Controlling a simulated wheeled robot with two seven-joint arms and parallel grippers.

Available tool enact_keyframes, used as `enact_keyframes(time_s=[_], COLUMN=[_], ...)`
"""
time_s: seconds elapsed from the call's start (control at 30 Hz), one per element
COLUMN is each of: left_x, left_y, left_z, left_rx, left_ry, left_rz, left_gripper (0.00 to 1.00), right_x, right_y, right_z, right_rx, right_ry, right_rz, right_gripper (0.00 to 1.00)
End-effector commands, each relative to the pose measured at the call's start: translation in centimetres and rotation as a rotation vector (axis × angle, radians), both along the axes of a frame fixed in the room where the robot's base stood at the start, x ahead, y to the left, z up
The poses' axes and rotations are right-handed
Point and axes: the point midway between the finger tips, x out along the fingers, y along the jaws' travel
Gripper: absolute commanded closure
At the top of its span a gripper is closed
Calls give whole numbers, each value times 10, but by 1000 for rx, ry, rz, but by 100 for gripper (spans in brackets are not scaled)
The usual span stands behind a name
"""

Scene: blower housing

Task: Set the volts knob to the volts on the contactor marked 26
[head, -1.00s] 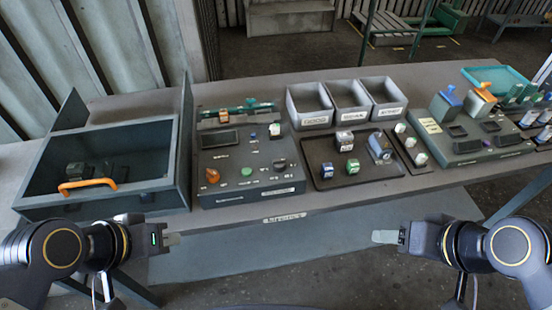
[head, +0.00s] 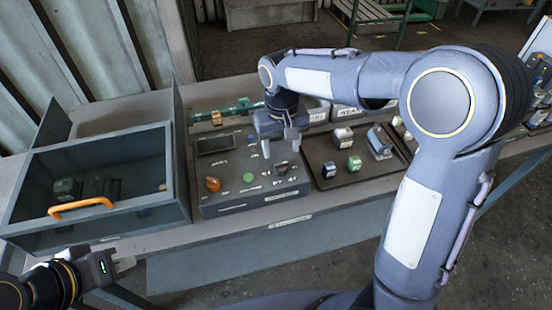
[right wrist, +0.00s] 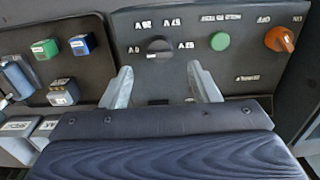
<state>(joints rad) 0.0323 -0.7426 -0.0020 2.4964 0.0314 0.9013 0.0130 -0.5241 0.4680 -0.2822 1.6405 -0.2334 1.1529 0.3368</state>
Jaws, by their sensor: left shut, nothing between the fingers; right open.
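The control panel (head: 225,190) stands mid-bench. Its dark round knob (right wrist: 158,47) has printed markings around it, upside down and too small to read surely. It also shows in the head view (head: 281,168). My right gripper (head: 281,148) is open and empty above the panel. In the right wrist view the knob lies beyond the gap between its fingers (right wrist: 163,88), apart from them. A grey block (right wrist: 62,92), a green block (right wrist: 45,48) and a blue block (right wrist: 82,45) sit on the tray; no 26 is legible. My left gripper (head: 122,265) is shut and empty, low at left.
The panel also has a green button (right wrist: 220,41) and an orange knob (right wrist: 281,39). The dark tray (head: 330,184) is beside the panel. An open drawer box (head: 150,200) with an orange handle (head: 82,207) holds dark items at left. My right arm hides the bench's right part.

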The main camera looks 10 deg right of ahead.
Motion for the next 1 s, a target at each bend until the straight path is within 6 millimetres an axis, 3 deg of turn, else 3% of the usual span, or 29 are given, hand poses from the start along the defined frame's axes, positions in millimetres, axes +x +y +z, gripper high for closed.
enact_keyframes(time_s=[0.3, 0.7, 1.0], left_x=[0, 0, 0], left_y=[0, 0, 0], left_z=[5, 5, 5], left_rx=[0, 0, 0], left_ry=[0, 0, 0], left_rz=[0, 0, 0], left_gripper=[100, 100, 100], right_x=[-1, -1, -1], right_y=[0, 0, 0], right_z=[-49, -59, -59], right_rx=[0, 3, 3], right_ry=[3, 0, -1], right_rz=[0, 0, 0], right_gripper=[45, 45, 83])
